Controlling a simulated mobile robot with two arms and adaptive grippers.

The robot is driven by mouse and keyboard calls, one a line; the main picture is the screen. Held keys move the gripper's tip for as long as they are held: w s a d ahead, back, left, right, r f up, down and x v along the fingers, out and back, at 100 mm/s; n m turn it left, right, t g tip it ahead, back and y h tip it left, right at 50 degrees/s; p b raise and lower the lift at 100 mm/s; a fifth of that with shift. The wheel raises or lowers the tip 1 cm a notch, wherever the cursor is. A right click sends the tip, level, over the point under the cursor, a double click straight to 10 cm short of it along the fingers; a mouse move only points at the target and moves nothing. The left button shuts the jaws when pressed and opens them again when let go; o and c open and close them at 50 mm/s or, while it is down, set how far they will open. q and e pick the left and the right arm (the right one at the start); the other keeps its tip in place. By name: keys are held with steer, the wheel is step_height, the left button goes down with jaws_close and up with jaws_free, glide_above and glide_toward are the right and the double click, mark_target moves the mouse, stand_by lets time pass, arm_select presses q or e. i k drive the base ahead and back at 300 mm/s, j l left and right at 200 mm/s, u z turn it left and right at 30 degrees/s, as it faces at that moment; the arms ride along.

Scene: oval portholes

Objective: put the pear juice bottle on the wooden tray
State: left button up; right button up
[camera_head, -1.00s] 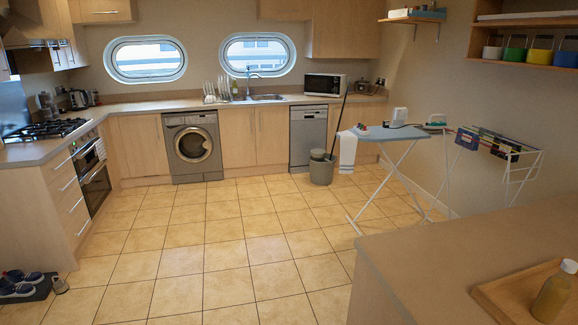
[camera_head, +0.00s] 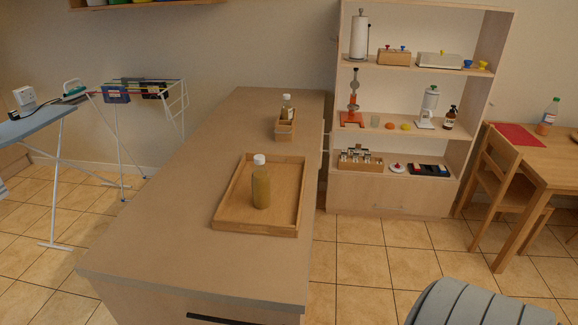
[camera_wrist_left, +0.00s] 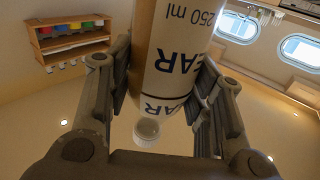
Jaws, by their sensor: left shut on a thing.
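My left gripper (camera_wrist_left: 165,105) is shut on a bottle (camera_wrist_left: 175,55) in the left wrist view. Its white label shows "EAR" and "250 ml", with the letters upside down, so it reads as the pear juice bottle. A white cap (camera_wrist_left: 147,130) shows at its lower end in that view. The wooden tray (camera_head: 228,222) lies on the counter in the head view. Another bottle, yellowish with a white cap (camera_head: 261,185), stands upright on the tray; its label cannot be read. Neither gripper shows in the head view.
The counter (camera_head: 165,215) has free room left of the tray. A small wooden box (camera_head: 286,132) with a bottle in it stands behind the tray. A shelf unit (camera_head: 405,190) stands behind to the right, and a grey chair (camera_head: 480,305) is at the front right.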

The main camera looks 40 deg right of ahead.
mark_target(272, 175)
steer(key=i+j+z, duration=0.2)
steer(key=z, duration=0.3)
steer(key=i+j+z, duration=0.1)
steer(key=j+z, duration=0.25)
steer(key=z, duration=0.15)
steer(key=i+j+z, duration=0.1)
steer(key=j+z, duration=0.35)
steer(key=i+j+z, duration=0.1)
steer(key=j+z, duration=0.55)
steer(key=z, duration=0.3)
steer(key=j+z, duration=0.45)
steer(key=i+j+z, duration=0.15)
steer(key=i, duration=0.35)
